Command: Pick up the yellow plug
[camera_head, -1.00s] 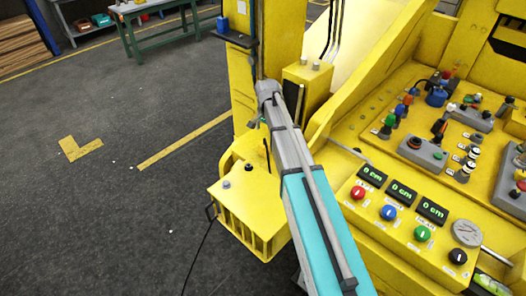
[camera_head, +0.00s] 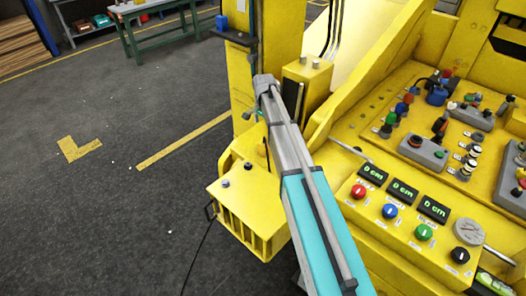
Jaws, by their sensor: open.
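I cannot make out a yellow plug in this view; yellow machine surfaces fill much of it, and a small yellow part could be lost among them. My gripper cannot be picked out in this view. A long grey and teal beam (camera_head: 316,225) rises from the bottom edge to a grey end (camera_head: 266,84) near the yellow upright. Small dark parts hang beside that end, too small to tell apart. A yellow box (camera_head: 241,204) with small dark fittings on top stands left of the beam, and a dark cable runs down from its side.
A sloped yellow control panel (camera_head: 385,232) with coloured knobs and displays is at the right. Behind it, a yellow deck (camera_head: 372,120) carries several switches and connectors. A green workbench (camera_head: 140,25) stands at the back left. The dark floor (camera_head: 110,215) at left is open.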

